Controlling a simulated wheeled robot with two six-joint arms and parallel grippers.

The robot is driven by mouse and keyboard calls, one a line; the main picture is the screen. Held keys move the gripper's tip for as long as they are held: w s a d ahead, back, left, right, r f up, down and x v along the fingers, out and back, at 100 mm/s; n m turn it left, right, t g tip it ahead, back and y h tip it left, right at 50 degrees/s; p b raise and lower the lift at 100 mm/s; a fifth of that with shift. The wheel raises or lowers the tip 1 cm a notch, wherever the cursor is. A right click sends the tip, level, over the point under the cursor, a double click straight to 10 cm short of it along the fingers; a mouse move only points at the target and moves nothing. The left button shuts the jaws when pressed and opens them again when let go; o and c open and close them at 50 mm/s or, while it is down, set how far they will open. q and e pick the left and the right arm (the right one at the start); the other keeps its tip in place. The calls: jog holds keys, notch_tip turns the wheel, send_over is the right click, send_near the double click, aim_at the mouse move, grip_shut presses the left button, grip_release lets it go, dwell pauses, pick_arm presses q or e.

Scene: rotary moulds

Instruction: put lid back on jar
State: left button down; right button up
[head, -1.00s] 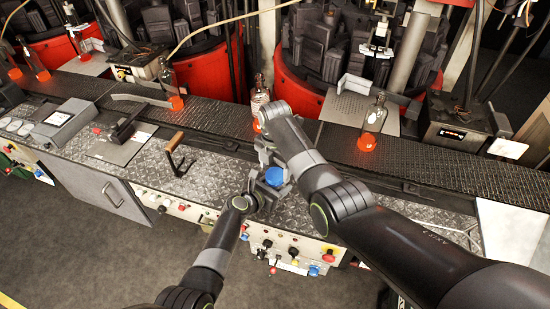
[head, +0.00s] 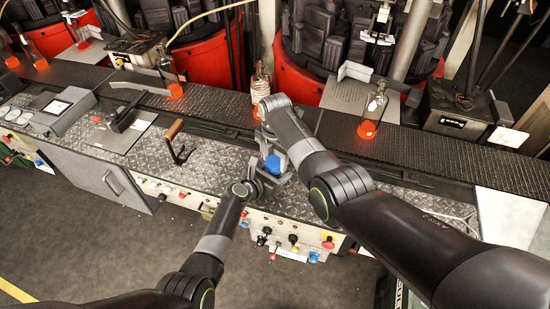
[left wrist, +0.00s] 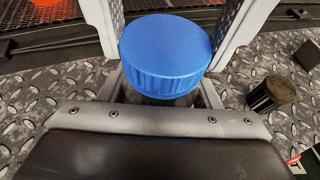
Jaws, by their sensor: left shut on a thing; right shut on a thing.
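The blue ribbed lid (head: 272,163) is over the front of the bench between my two grippers. In the left wrist view the lid (left wrist: 165,48) looks level, directly above the dark jar (left wrist: 158,97). Only a strip of the jar shows; whether the lid is fully seated cannot be told. My left gripper (head: 262,182) is shut on the jar from the near side. My right gripper (head: 275,153) reaches in from the far side and is shut on the lid. Grey finger plates flank the lid on both sides in the left wrist view.
A dark conveyor (head: 215,104) with glowing-bottomed bottles, including one at right (head: 372,112), runs behind the bench. A small dark cylinder (left wrist: 272,93) is right of the jar. Buttons line the bench front.

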jog(key=m, duration=0.9)
jog(key=shift+w+m, duration=0.1)
jog(key=shift+m, duration=0.2)
jog(key=o, duration=0.9)
jog(key=shift+o, duration=0.9)
jog(key=shift+a, duration=0.1)
jog(key=shift+s, duration=0.2)
jog(key=shift+w+r, duration=0.1)
jog(key=shift+r, duration=2.15)
